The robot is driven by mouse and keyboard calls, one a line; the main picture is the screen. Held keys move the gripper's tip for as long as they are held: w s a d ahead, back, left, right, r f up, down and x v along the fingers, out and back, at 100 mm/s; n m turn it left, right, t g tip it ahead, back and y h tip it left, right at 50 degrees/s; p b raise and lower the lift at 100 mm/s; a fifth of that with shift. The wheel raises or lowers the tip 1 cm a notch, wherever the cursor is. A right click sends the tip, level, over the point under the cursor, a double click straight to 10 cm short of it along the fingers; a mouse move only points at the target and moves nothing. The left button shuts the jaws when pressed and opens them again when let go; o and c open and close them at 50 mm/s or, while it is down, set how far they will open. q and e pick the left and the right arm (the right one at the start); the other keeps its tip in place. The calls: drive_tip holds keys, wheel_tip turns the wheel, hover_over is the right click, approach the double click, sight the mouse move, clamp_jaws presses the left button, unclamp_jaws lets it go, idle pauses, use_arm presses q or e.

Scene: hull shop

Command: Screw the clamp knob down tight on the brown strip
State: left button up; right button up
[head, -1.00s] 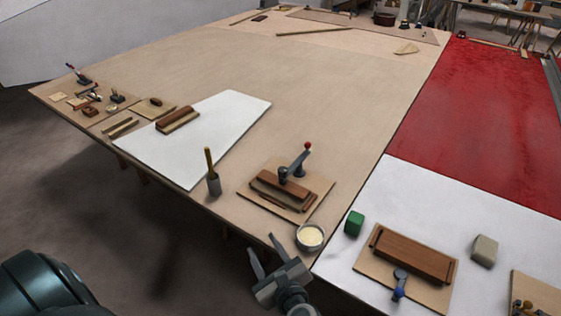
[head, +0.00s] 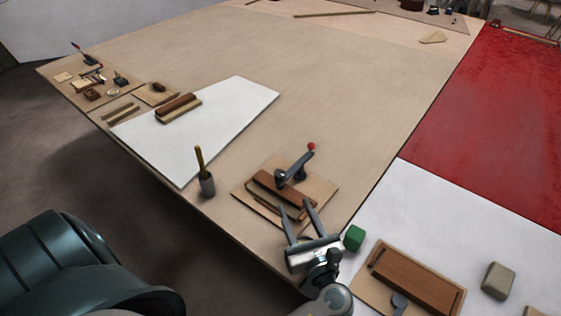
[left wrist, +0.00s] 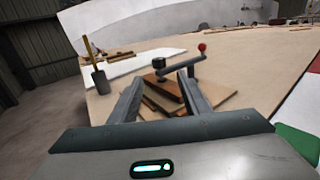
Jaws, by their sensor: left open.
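The brown strip (head: 275,187) lies on a wooden board (head: 247,205) near the table's front edge. A grey toggle clamp (head: 296,166) with a red ball on its lever (head: 311,147) stands behind it. The dark clamp knob (head: 280,176) is at the arm's near end, over the strip; whether it touches is unclear. In the left wrist view the knob (left wrist: 159,63) and strip (left wrist: 165,93) show beyond the fingers. My left gripper (head: 295,206) is open and empty, just in front of the strip's board. My right gripper is not in view.
A grey cup with a yellow-handled tool (head: 207,185) stands left of the board. A green block (head: 354,238) sits to the right. A second board with a brown block (head: 415,277) lies at front right. The table behind the clamp is clear.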

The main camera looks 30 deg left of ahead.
sight(279, 171)
use_arm(q)
drive_tip(key=shift+s, duration=0.1)
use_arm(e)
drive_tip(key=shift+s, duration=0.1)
use_arm(q)
drive_tip(key=p+x, duration=0.3)
drive_tip(key=x, duration=1.4)
drive_tip(key=shift+d+r, duration=0.1)
drive_tip(key=shift+a, duration=0.25)
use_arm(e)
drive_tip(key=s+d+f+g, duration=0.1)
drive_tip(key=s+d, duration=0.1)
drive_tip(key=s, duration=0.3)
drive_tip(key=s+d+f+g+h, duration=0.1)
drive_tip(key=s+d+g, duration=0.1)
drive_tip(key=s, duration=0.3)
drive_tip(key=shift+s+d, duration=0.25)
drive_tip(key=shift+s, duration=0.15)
use_arm(q)
drive_tip(key=c, duration=1)
drive_tip(key=shift+c, duration=0.2)
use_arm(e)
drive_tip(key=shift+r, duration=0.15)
